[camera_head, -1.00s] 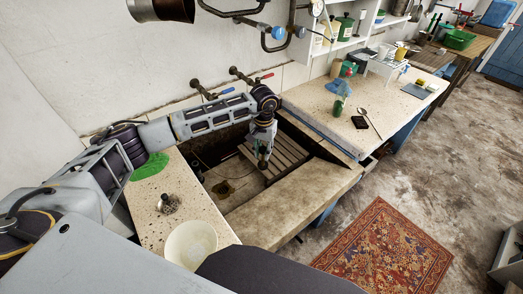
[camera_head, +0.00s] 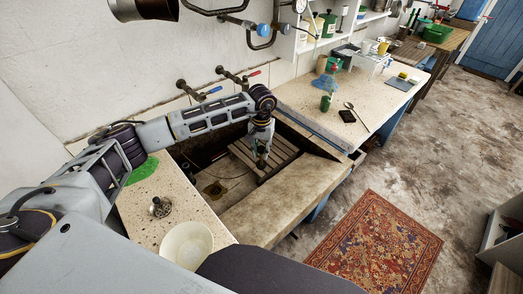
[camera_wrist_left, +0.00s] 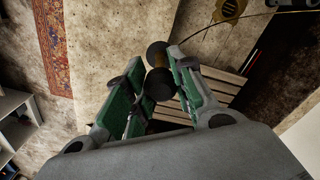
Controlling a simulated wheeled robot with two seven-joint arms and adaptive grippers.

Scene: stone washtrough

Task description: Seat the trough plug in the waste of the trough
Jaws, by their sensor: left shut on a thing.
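The stone trough (camera_head: 283,199) lies in front of me, with the waste (camera_head: 214,190) in its floor towards the left. My left gripper (camera_head: 261,164) points down over the slatted rack in the trough, to the right of the waste. In the left wrist view its green-padded fingers (camera_wrist_left: 155,66) are closed on the trough plug (camera_wrist_left: 158,84), which has dark round ends and a brass-coloured middle. The plug looks tilted in that view, partly covered by the fingers. A yellowish waste fitting (camera_wrist_left: 229,10) shows at the top there, apart from the plug. My right gripper is not in view.
Two taps (camera_head: 209,92) stick out of the wall above the trough. The slatted rack (camera_head: 279,160) covers part of the trough. A metal strainer (camera_head: 159,207) and white bowl (camera_head: 187,244) stand on the left ledge. A spray bottle (camera_head: 326,88) stands on the right counter.

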